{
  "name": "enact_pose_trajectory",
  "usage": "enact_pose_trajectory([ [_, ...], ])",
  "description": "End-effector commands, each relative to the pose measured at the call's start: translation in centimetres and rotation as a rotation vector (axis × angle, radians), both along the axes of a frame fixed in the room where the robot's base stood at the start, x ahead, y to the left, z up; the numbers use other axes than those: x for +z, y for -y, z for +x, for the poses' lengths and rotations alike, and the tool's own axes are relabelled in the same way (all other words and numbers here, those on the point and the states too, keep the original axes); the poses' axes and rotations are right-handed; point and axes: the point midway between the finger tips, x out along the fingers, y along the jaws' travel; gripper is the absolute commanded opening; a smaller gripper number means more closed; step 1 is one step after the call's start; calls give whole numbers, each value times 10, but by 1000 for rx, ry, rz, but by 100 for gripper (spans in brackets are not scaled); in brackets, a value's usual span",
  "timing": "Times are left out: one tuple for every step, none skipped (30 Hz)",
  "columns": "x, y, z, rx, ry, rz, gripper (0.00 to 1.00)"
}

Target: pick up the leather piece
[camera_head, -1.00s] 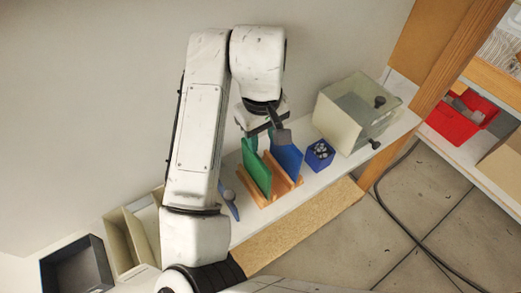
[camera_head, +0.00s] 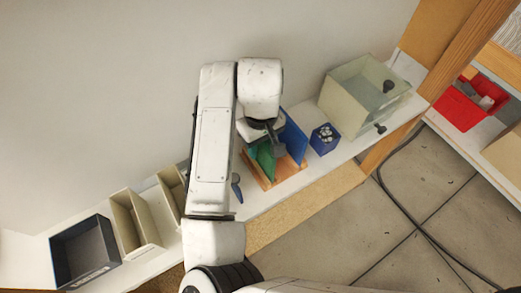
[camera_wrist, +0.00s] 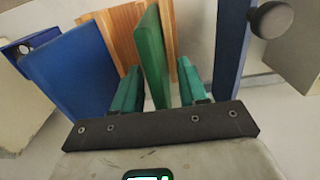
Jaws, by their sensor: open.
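A thin green panel (camera_head: 266,161), which may be the leather piece, stands on edge in a wooden rack (camera_head: 291,171). A blue panel (camera_head: 293,134) stands beside it in the same rack. My gripper (camera_head: 275,149) is over the rack and hides part of the green panel. In the wrist view, the green panel (camera_wrist: 152,58) stands between the two teal fingers of my gripper (camera_wrist: 158,72), with gaps on both sides. My gripper is open and holds nothing. The blue panel (camera_wrist: 72,75) is outside the fingers, to the left.
A small blue box (camera_head: 324,139) with small parts and a clear-sided box (camera_head: 358,98) with dark knobs stand right of the rack. A blue-handled tool (camera_head: 236,188) lies left of it. Beige bins (camera_head: 136,218) and a dark bin (camera_head: 84,252) stand further left.

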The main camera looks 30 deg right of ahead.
Motion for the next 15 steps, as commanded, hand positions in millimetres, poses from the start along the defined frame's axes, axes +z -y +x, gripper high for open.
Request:
enact_pose_trajectory([
  [-5,0,-1,0,-2,0,43],
  [-7,0,0,0,-2,0,43],
  [-10,0,0,0,-1,-1,43],
  [-11,0,0,0,-1,-1,43],
  [-11,0,0,0,-1,-1,43],
  [-12,0,0,0,-1,0,43],
  [-12,0,0,0,-1,0,43],
  [-12,0,0,0,0,-1,43],
  [-12,0,0,0,0,-1,43],
  [-12,0,0,0,0,-1,43],
  [-12,0,0,0,0,-1,42],
  [-12,0,0,0,0,0,38],
  [-12,0,0,0,0,-1,35],
  [-12,0,0,0,0,-1,32],
  [-11,0,0,0,0,0,28],
])
